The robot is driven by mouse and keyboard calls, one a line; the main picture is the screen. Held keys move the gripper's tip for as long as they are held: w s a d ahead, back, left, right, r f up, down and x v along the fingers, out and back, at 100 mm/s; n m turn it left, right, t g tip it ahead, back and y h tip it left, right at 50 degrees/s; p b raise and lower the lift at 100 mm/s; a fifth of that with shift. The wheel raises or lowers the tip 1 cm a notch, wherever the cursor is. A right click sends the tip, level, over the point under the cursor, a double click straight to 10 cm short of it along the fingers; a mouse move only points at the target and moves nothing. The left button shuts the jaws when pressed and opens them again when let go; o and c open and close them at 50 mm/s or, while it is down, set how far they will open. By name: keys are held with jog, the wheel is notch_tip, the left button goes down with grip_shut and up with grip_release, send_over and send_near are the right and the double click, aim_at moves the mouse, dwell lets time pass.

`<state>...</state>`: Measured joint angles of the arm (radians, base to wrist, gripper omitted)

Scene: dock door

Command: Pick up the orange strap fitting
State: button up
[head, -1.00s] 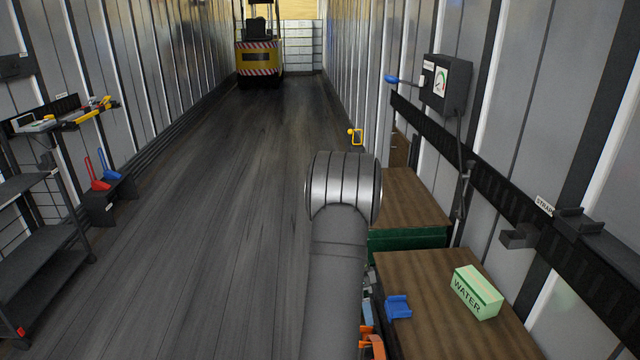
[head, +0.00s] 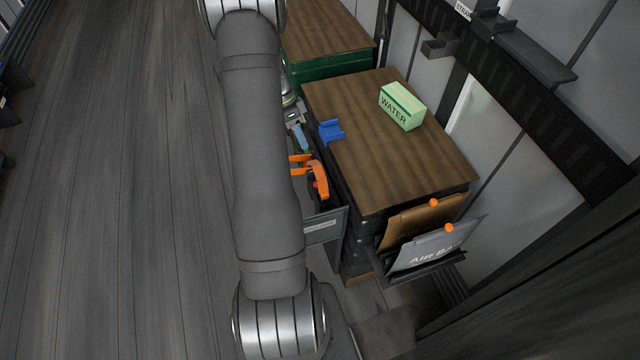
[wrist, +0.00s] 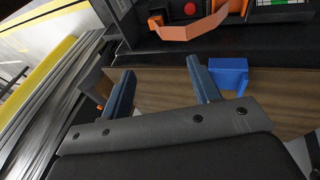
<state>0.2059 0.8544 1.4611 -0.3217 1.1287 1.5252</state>
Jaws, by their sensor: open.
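The orange strap fitting (head: 319,178) is a curved orange piece in the open drawer (head: 325,228) at the near left side of the wooden-topped cabinet. My arm covers part of this area in the head view. In the wrist view a curved orange band (wrist: 192,29), apparently the same fitting, lies at the top, beyond my fingertips. My gripper (wrist: 161,66) has its two blue fingers apart with nothing between them. It is short of the fitting in the picture and not touching it.
A blue bracket (head: 331,132) sits on the cabinet top (head: 350,170) near its left edge; it also shows in the wrist view (wrist: 229,72), beside the right finger. A green WATER box (head: 402,106) stands further right. Envelopes (head: 430,240) hang at the cabinet's front. Left floor is clear.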

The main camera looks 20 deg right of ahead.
jog(key=s+f+t+h, duration=0.2)
jog(key=s+f, duration=0.1)
jog(key=s, duration=0.2)
jog(key=t, duration=0.2)
send_near(323, 192)
jog(key=x, duration=0.5)
jog(key=shift+w+f, duration=0.1)
jog(key=shift+w, duration=0.2)
jog(key=x, duration=0.2)
jog(key=s+x, duration=0.1)
jog(key=x, duration=0.1)
jog(key=shift+d+f, duration=0.1)
jog(key=shift+d, duration=0.05)
jog(key=shift+w+d+f, duration=0.1)
jog(key=shift+d+f, duration=0.1)
jog(key=shift+f, duration=0.3)
jog(key=c, duration=1.1)
